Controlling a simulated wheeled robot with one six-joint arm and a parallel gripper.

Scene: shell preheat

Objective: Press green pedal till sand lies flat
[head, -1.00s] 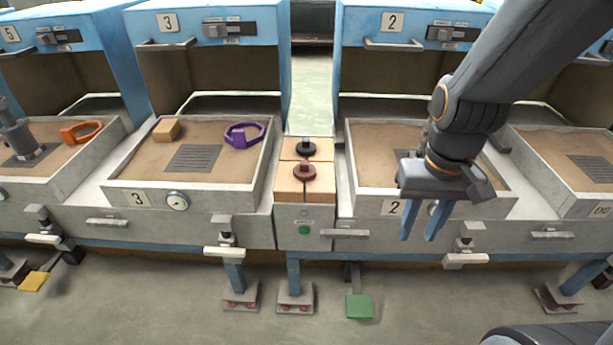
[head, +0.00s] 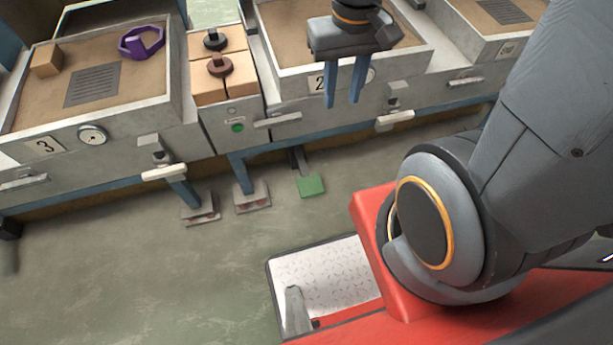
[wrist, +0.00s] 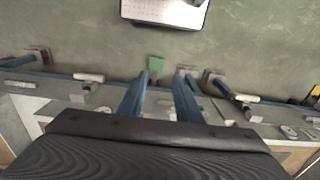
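The green pedal (head: 311,186) sits low near the floor, below the bench between box 2 and the narrow middle stand. In the wrist view the green pedal (wrist: 156,63) shows just beyond my fingertips. My gripper (head: 343,98) hangs in front of box 2, above and apart from the pedal, its two blue fingers pointing down. In the wrist view my gripper (wrist: 163,76) has its fingers apart with nothing between them. Sand (head: 280,25) in box 2 looks mostly level where visible; my gripper hides part of it.
Box 3 holds sand (head: 130,75), a purple ring (head: 128,45) and a tan block (head: 46,60). The middle stand has a green button (head: 237,127) and dark knobs on wooden blocks. White-handled levers (head: 163,172) jut from the bench front. Floor (head: 130,280) before the bench is open.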

